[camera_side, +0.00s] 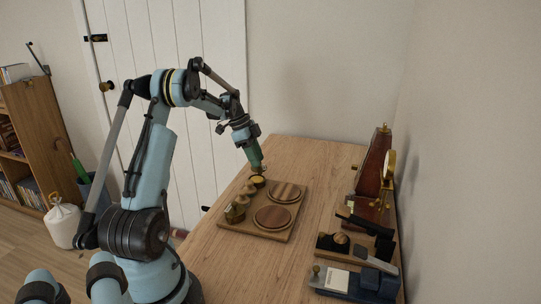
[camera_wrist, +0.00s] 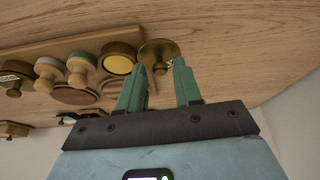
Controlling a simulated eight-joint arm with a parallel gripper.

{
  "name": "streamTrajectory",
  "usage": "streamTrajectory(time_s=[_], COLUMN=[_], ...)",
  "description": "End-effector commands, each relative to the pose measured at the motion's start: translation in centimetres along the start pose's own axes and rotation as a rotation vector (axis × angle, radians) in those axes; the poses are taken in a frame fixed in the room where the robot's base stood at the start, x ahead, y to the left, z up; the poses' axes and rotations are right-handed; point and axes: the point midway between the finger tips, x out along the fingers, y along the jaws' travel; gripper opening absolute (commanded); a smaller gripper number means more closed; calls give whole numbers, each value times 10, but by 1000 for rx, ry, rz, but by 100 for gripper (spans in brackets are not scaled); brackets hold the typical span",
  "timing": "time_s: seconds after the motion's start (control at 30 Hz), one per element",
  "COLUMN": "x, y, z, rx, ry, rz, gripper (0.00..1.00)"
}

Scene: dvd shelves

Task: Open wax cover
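The wax container (camera_side: 258,181) is a round brass tin at the far left corner of a wooden board. It is uncovered, with yellow wax showing; it also shows in the wrist view (camera_wrist: 118,60). Its cover (camera_wrist: 158,49), a brass disc with a small knob, is off the tin and beside it, past the board's end. My gripper (camera_wrist: 158,68) has its two green fingers apart, one on each side of the cover's knob, with gaps visible. In the side view my gripper (camera_side: 257,169) is low beside the tin. Whether the cover rests flat on the table is unclear.
The wooden board (camera_side: 228,226) also holds several knobbed stamps or jars (camera_side: 236,213) and two round wooden discs (camera_side: 272,217). A metronome (camera_side: 373,165), a brass-framed round piece and dark tools (camera_side: 355,245) line the table's right side. The table's far end is clear.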

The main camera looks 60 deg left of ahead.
Motion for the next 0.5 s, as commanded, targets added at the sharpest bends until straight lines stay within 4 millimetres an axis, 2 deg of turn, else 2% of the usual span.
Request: streamTrajectory(time_s=[0.33, 0.5], x=[-1, -16], y=[0, 0], z=[-1, 0], rx=[-1, -2], ry=[2, 3], rz=[-1, -1], gripper=[44, 44])
